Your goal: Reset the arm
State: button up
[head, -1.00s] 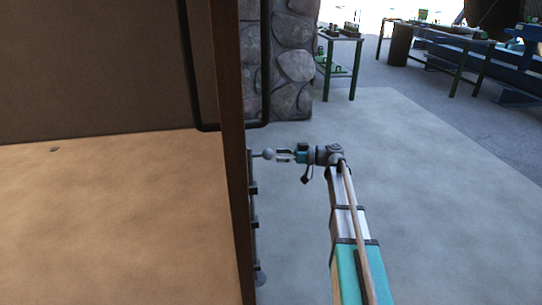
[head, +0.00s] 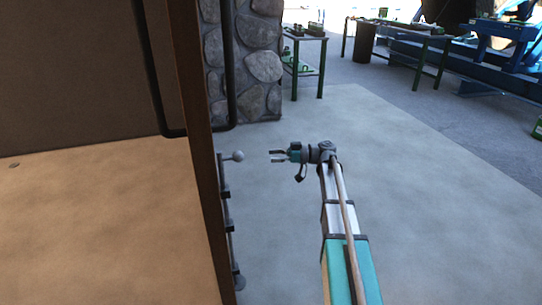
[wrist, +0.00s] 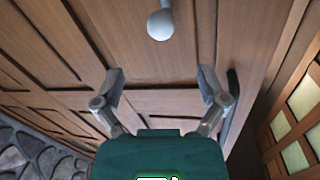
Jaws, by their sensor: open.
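My gripper (head: 278,156) is open and empty at the end of my arm. It points left toward the edge of a brown wooden door or panel, with a clear gap between. In the wrist view my two fingers (wrist: 161,92) are spread apart with nothing between them. A grey round knob (head: 238,156) sticks out from the panel's side, just beyond the fingertips and apart from them. The knob also shows in the wrist view (wrist: 160,25), in front of a panelled wooden surface (wrist: 150,60).
A wooden post edge (head: 197,150) stands close on the left, with a stone pillar (head: 245,60) behind it. Green-legged tables (head: 307,62) and blue equipment (head: 500,50) are at the back. The pale floor (head: 430,200) to the right of my arm is clear.

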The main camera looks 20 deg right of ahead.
jog(key=s+a+f+m+g+h, duration=0.2)
jog(key=s+a+f+m+h, duration=0.35)
jog(key=s+f, duration=0.25)
jog(key=s+a+f+m+g+h, duration=0.1)
jog(key=s+a+f+m+h, duration=0.4)
jog(key=s+f, duration=0.3)
jog(key=s+d+f+m+h, duration=0.3)
jog(key=s+h, duration=0.4)
jog(key=s, duration=0.2)
notch_tip(320, 180, up, 37)
jog(key=p, duration=3.6)
jog(key=shift+w, duration=0.35)
jog(key=shift+d+f, duration=0.1)
